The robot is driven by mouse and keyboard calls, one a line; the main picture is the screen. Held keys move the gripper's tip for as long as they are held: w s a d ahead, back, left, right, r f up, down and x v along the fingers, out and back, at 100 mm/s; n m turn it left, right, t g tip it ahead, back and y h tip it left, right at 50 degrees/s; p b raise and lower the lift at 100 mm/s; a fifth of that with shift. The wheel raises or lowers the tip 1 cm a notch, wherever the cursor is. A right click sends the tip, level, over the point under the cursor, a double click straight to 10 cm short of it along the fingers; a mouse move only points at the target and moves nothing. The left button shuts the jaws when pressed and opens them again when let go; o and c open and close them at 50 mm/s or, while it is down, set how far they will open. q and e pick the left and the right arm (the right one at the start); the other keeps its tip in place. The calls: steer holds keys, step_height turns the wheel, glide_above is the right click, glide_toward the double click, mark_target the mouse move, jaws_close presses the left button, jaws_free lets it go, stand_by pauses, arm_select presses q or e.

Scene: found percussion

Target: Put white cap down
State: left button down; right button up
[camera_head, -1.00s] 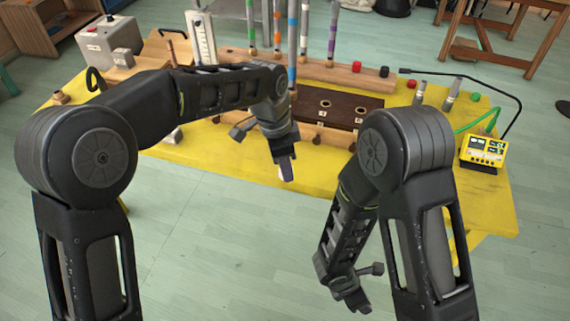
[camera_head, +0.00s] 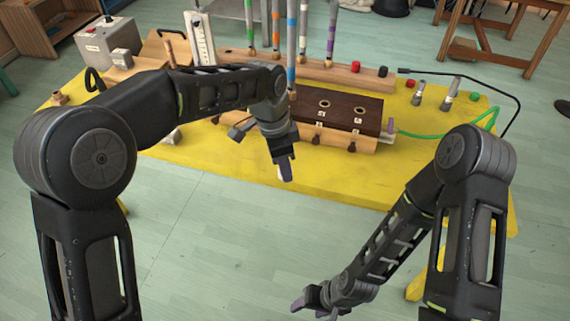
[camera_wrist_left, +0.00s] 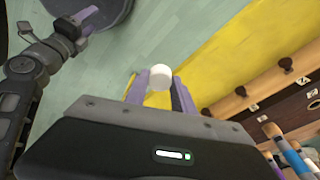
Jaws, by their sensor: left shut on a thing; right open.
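The white cap (camera_wrist_left: 159,76) is held between the purple fingertips of my left gripper (camera_wrist_left: 160,88) in the left wrist view. The cap is over the front edge of the yellow table, and its height above it is hard to tell. In the head view my left gripper (camera_head: 284,170) points down near the table's front edge and mostly hides the cap. My right gripper (camera_head: 308,304) is low in front of the table over the floor, open and empty. It also shows at the upper left of the left wrist view (camera_wrist_left: 84,18).
The yellow table (camera_head: 240,168) has bare room along its front. A dark brown block with holes (camera_head: 345,108) sits on a wooden base behind the left gripper. Upright coloured tubes stand further back. Red, black and green caps, grey posts (camera_head: 451,90) and a green cable lie right.

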arm_select(q)
steer(key=a+f+n+t+y, duration=0.1)
steer(key=a+f+n, duration=0.1)
steer(key=a+n, duration=1.3)
steer(key=a, duration=0.6)
steer(key=shift+w+a+n+y, duration=0.2)
steer(key=shift+w+n+y, duration=0.05)
steer(key=shift+n+y, duration=0.15)
